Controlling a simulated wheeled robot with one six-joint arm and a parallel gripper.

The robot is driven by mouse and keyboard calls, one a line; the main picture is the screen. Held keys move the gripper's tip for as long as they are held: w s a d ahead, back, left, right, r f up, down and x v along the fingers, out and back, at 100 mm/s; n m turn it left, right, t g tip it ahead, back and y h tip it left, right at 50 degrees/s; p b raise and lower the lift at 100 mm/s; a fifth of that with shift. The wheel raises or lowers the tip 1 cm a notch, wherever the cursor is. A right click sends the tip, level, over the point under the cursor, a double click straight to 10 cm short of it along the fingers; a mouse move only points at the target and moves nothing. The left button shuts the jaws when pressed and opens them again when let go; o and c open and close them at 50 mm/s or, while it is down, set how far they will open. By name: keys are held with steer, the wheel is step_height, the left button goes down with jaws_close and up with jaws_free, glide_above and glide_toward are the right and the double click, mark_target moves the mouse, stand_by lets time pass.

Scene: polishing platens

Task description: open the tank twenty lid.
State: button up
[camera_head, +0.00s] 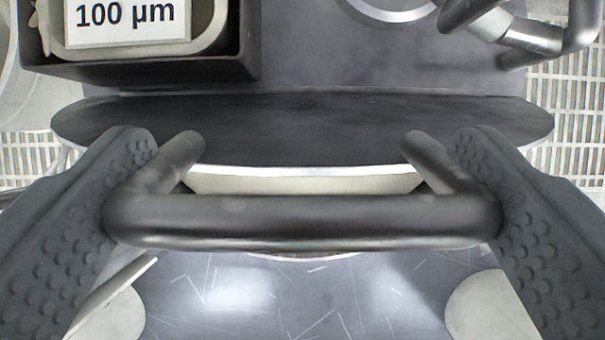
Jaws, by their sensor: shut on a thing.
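A dark grey bar handle (300,218) crosses the middle of the camera_head view. Its two short posts run back to a dark lid (300,130) with a rounded outline and a bright metal front edge. My gripper (303,205) has its two studded grey fingers at the left and right ends of the handle, shut on it across its length. A pale rim shows below the lid's front edge, partly hidden behind the handle. No label naming tank twenty is in view. I cannot tell how far the lid is tilted.
Metal pipes (530,35) curve at the upper right. Slatted grating shows at both sides. Below the handle lies a scratched grey surface (300,295) with pale round shapes at both sides.

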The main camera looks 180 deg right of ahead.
steer(key=o, duration=1.1)
steer(key=shift+o, duration=0.2)
steer(key=v, duration=1.7)
steer(key=shift+r, duration=0.15)
steer(key=shift+s, duration=0.1)
steer(key=s+r+t, duration=0.5)
steer(key=s+r, duration=2.1)
steer(key=r, duration=0.4)
steer(key=s+r+t, duration=0.2)
steer(key=s, duration=0.9)
steer(key=s+r+t, duration=0.2)
steer(key=s+r, duration=0.1)
steer(key=s, duration=0.9)
steer(key=s+r+t, duration=0.2)
steer(key=s+r, duration=0.1)
steer(key=s, duration=0.8)
steer(key=shift+s, duration=0.25)
